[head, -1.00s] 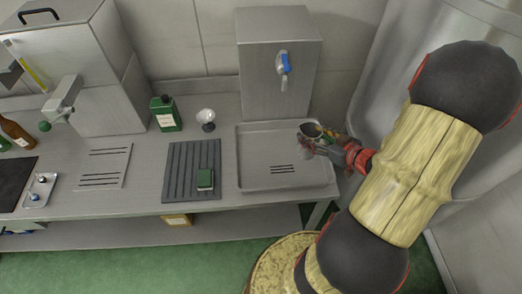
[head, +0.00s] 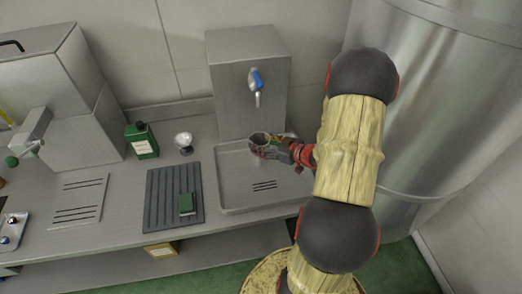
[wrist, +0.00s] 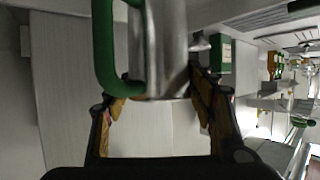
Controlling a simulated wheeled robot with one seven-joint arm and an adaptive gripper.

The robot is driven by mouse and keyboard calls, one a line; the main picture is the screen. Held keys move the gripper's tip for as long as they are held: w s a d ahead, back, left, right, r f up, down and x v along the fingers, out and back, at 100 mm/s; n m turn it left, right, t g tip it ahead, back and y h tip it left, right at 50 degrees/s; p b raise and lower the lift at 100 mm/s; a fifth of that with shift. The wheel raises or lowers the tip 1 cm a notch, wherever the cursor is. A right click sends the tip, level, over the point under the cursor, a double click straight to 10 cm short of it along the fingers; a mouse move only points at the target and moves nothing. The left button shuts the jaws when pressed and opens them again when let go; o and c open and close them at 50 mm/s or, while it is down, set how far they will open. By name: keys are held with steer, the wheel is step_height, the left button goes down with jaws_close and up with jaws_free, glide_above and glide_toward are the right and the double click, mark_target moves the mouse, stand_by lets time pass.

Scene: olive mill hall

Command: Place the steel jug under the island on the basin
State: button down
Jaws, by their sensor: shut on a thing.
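The steel jug (head: 260,142) is in my gripper (head: 280,151), its dark opening facing up. It is over the back middle of the shallow steel basin (head: 226,198), in line below the blue-levered tap (head: 256,82) in the picture. I cannot tell whether its base touches the basin. In the wrist view the jug (wrist: 168,45) shows a shiny steel body and a green handle (wrist: 104,50) at its left. My gripper (wrist: 158,108) is shut on the jug there, with fingers at both sides of its lower part.
A green canister (head: 142,141) and a glass (head: 183,141) stand behind the mat. The tap's steel cabinet (head: 230,62) rises behind the basin. A large steel tank (head: 425,100) stands at right.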

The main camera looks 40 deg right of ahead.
mark_target(256, 142)
steer(key=shift+w+d+f, duration=0.3)
steer(key=shift+w+f, duration=0.2)
steer(key=shift+f, duration=0.15)
steer(key=shift+w+d+f, duration=0.25)
steer(key=shift+w+f, duration=0.2)
steer(key=shift+f, duration=0.15)
steer(key=shift+w+d+f+b, duration=0.1)
steer(key=shift+f+b, duration=0.3)
steer(key=shift+f, duration=1.3)
steer(key=c, duration=0.7)
jaws_free()
